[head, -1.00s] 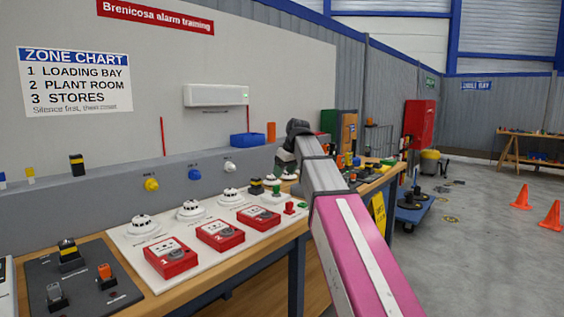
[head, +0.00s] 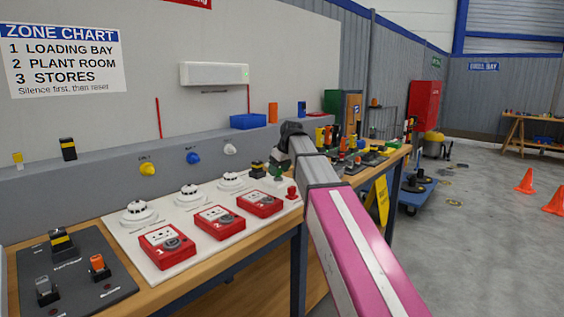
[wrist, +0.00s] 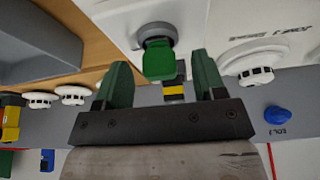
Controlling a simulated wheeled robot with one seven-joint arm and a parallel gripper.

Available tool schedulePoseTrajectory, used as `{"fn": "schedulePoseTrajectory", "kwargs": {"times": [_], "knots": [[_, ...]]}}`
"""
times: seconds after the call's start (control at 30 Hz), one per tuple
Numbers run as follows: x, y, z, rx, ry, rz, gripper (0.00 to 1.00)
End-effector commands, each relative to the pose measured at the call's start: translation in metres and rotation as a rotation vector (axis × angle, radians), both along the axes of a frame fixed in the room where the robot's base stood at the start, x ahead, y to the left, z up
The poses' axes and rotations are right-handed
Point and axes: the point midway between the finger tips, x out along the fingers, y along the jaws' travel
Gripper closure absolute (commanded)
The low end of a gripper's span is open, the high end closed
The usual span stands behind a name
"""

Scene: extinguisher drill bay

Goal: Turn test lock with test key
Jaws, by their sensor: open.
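In the wrist view a green key head (wrist: 158,62) stands on a round grey lock (wrist: 155,34) on a white board; I take these as the test key and test lock. My gripper (wrist: 160,60) is open, with one green finger on each side of the key head. Gaps show between the key and both fingers. In the head view my gripper (head: 277,158) is over the far end of the white board (head: 132,247). There the lock is largely hidden, and the key and green fingers are hard to tell apart.
Red call points (head: 213,222) and white detectors (head: 190,193) line the board. A black-and-yellow block (head: 257,170) and a red knob (head: 291,192) are close to my gripper. A grey ledge with coloured knobs (head: 193,158) runs behind.

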Motion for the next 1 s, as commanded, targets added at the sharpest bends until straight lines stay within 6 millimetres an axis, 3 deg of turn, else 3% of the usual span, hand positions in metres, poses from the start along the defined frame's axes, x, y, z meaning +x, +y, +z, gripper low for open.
{"fn": "schedulePoseTrajectory", "kwargs": {"times": [0.2,0.47,0.57,0.63,0.7,0.73,0.8,0.83,1.0], "knots": [[0.0036,0.0031,-0.0115,0.000,0.000,0.000,0.36],[0.0037,0.0033,-0.0122,0.000,0.000,0.000,0.36],[0.0037,0.0033,-0.0121,0.000,0.000,0.000,0.62],[0.0037,0.0033,-0.0120,0.000,0.000,0.000,0.85],[0.0037,0.0033,-0.0120,0.000,0.000,0.000,0.89],[0.0038,0.0032,-0.0120,0.000,0.000,0.000,0.64],[0.0038,0.0032,-0.0119,0.000,0.000,0.000,0.41],[0.0038,0.0032,-0.0119,0.000,0.000,0.000,0.37],[0.0038,0.0032,-0.0119,0.000,0.000,0.000,0.37]]}}
